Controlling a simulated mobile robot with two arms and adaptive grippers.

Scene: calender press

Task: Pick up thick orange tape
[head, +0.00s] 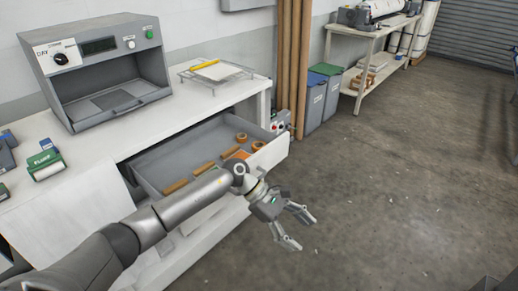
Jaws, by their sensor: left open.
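The grey drawer (160,177) under the white counter is pulled open. I cannot tell surely which is the thick one. My left gripper (303,233) is open and empty, out past the drawer's front, over the concrete floor. My left forearm crosses in front of the drawer and hides part of its inside. My right gripper does not show.
A grey device (98,70) and a wire tray (217,73) with a yellow pencil stand on the counter. Blue bin (313,103) and green-lidded bin stand behind.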

